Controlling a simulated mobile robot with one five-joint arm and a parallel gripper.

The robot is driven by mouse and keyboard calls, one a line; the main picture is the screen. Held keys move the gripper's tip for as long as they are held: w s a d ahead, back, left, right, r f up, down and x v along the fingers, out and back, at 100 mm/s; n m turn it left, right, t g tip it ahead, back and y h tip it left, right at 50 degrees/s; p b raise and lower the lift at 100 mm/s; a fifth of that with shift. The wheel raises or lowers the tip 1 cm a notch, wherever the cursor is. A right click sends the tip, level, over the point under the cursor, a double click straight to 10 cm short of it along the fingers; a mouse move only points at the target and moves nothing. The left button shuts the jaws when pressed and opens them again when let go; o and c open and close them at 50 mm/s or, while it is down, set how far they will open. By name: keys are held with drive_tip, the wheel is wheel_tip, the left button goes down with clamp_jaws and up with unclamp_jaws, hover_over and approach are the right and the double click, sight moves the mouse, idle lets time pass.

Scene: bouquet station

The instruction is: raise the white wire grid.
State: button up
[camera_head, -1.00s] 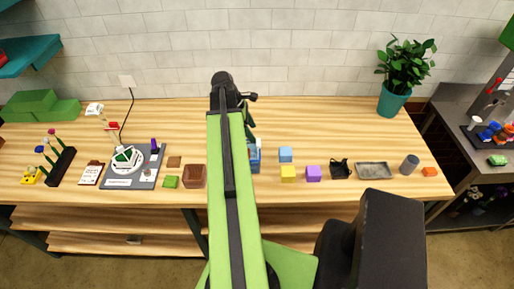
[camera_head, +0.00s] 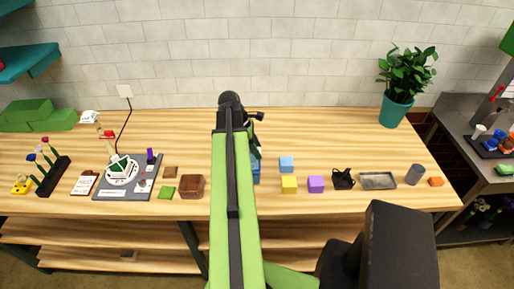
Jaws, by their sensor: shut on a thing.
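My gripper (camera_head: 256,146) is mostly hidden behind my own green arm; only a small dark part with a white edge shows to the arm's right. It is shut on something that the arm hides. A blue thing (camera_head: 255,172) shows just below that part, partly covered by the arm; I cannot tell if they touch. I cannot make out a white wire grid for certain. A round white piece (camera_head: 122,179) with a green and white top sits on a grey board (camera_head: 139,193) at the left.
A brown box (camera_head: 191,187) stands left of my arm. Blue (camera_head: 287,164), yellow (camera_head: 289,184) and purple (camera_head: 316,184) cubes, a black item (camera_head: 343,179) and a grey tray (camera_head: 378,181) lie to the right. A potted plant (camera_head: 396,110) stands at the back right.

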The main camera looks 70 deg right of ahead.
clamp_jaws()
drive_tip(key=shift+r, duration=0.15)
wheel_tip(320, 180, up, 8)
drive_tip(key=p, duration=0.8)
drive_tip(key=shift+d, duration=0.15)
drive_tip(key=shift+f, duration=0.2)
drive_tip(key=o, duration=1)
unclamp_jaws()
drive_tip(key=shift+c, duration=0.2)
